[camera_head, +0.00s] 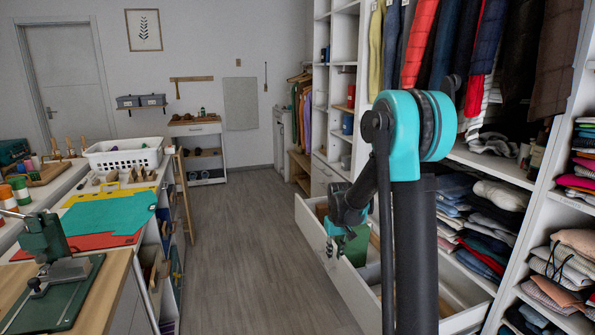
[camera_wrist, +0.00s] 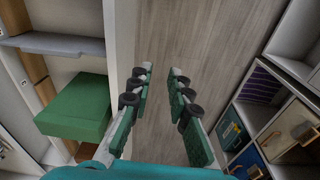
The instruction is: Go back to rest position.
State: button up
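My gripper (camera_head: 332,250) hangs at the end of my teal and black arm, by the left edge of an open white drawer (camera_head: 310,232) in the head view. In the wrist view my gripper (camera_wrist: 163,72) has its two fingers apart, with bare floor showing between them and nothing held. A green box (camera_wrist: 80,105) lies inside the drawer to the left of the fingers, apart from them. The box also shows in the head view (camera_head: 356,246), partly hidden behind my arm.
Tall white shelving with hanging clothes (camera_head: 425,40) and folded clothes (camera_head: 480,245) stands on the right. A workbench with a cutting mat (camera_head: 110,215) and a white basket (camera_head: 124,155) stands on the left. The wooden floor (camera_head: 240,235) between them is clear.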

jog(key=s+d+m+t, duration=0.1)
jog(key=s+d, duration=0.2)
jog(key=s, duration=1.1)
jog(key=s+d+r+m+t, duration=0.1)
jog(key=s+d+t, duration=0.1)
jog(key=s, duration=1.2)
jog(key=shift+d+m, duration=0.4)
